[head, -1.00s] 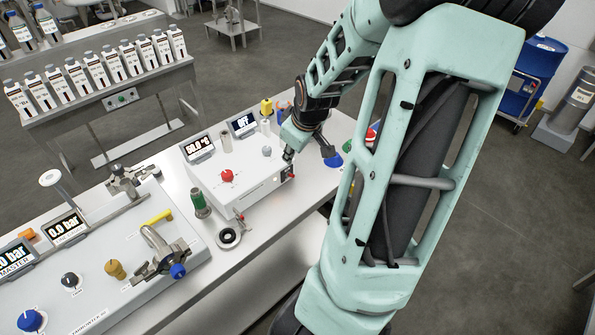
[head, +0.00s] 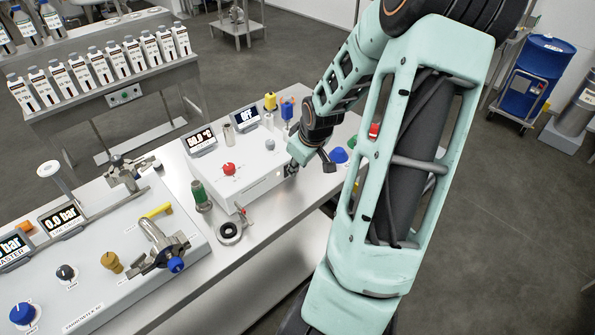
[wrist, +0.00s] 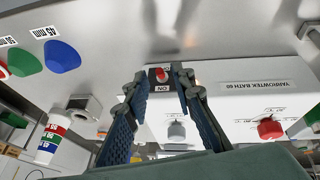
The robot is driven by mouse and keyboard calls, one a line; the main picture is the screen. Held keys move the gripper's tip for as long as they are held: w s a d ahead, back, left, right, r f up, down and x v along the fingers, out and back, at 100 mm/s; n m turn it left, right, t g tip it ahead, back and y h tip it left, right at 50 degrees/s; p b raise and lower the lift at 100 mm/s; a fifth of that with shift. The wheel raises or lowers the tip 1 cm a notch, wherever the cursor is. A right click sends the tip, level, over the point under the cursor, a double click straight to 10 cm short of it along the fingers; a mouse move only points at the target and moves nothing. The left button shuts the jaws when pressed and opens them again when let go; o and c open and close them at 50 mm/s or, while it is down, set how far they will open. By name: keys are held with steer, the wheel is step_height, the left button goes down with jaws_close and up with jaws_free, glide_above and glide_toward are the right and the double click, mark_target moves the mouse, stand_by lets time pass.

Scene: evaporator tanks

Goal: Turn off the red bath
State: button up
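The white bath unit (head: 255,185) stands on the bench with a red knob (head: 229,168) and a grey knob (head: 269,145) on top. Behind them, one display (head: 201,140) reads about 50 °C and another (head: 244,121) reads OFF. In the wrist view, which looks upside down, the red knob (wrist: 270,128) and grey knob (wrist: 177,132) show again. A small red switch (wrist: 161,74) on a dark plate marked ON is on the unit's front face. My gripper (wrist: 160,84) is open and empty, its fingertips either side of this switch; contact cannot be told.
Blue (wrist: 62,57) and green (wrist: 24,58) cone-shaped pieces lie on the bench beside the unit. A green-and-metal cylinder (head: 201,197) and a round metal ring piece (head: 230,233) stand at its left. A vacuum panel (head: 120,285) fills the bench's near left.

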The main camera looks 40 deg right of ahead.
steer(key=shift+x, duration=0.9)
jaws_close()
